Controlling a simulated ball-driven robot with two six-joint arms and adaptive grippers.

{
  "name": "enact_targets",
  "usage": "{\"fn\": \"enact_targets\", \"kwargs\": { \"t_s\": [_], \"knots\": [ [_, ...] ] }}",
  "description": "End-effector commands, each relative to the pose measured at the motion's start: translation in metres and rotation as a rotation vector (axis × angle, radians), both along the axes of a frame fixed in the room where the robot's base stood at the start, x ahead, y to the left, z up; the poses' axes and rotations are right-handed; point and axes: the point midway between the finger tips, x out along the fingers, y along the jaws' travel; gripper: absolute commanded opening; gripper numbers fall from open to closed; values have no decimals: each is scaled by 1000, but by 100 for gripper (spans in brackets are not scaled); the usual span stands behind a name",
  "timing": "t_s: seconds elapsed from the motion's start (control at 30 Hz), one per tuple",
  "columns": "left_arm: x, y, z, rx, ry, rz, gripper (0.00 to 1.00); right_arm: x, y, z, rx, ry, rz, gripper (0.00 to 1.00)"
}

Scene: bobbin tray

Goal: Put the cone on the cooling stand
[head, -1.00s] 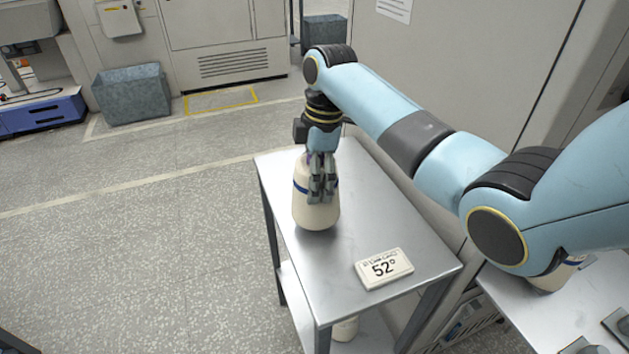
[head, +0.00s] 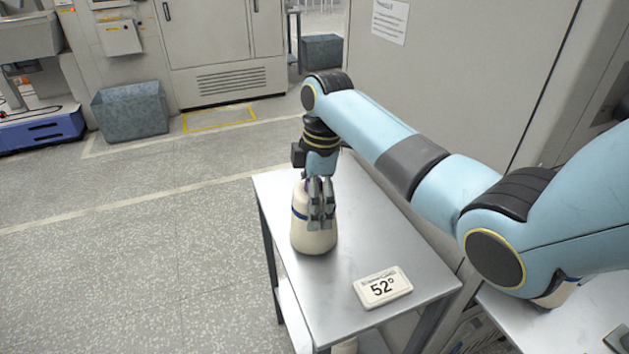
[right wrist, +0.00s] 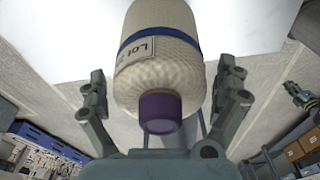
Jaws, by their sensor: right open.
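The cream cone (head: 303,232) with a blue band stands upright on the metal top of the cooling stand (head: 385,235), towards its left edge. My right gripper (head: 320,218) is over the cone's upper part with its fingers pointing down. In the right wrist view, the cone (right wrist: 165,85) shows its purple tip and a label, between the two spread fingers (right wrist: 163,95). There is a visible gap on each side, so the gripper is open and not clamped on it. My left gripper is not in view.
A sign reading 52° (head: 382,288) lies near the front of the stand top. A second table (head: 570,325) is at the lower right, with another pale cone (head: 557,292) partly hidden by my arm. Open floor (head: 140,260) lies left of the stand.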

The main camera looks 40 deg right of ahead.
Motion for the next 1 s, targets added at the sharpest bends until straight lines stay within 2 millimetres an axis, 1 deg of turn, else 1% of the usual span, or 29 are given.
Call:
{"fn": "enact_targets", "kwargs": {
  "t_s": [0.17, 0.3, 0.4, 0.5, 0.6, 0.7, 1.0],
  "knots": [
    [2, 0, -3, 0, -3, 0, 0, 0, -5, 35, -1, -6, 1, 100],
    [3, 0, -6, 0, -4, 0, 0, -2, -8, 67, -2, -6, 1, 100],
    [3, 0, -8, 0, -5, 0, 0, -3, -11, 86, -2, -5, -1, 100],
    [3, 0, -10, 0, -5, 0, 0, -4, -12, 100, -1, -2, 1, 100],
    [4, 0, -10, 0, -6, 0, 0, -5, -13, 109, -1, -1, 0, 100],
    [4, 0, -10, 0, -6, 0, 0, -5, -13, 112, 0, 0, 0, 100],
    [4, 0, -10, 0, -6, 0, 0, -5, -13, 113, 0, 0, 0, 100]
  ]
}}
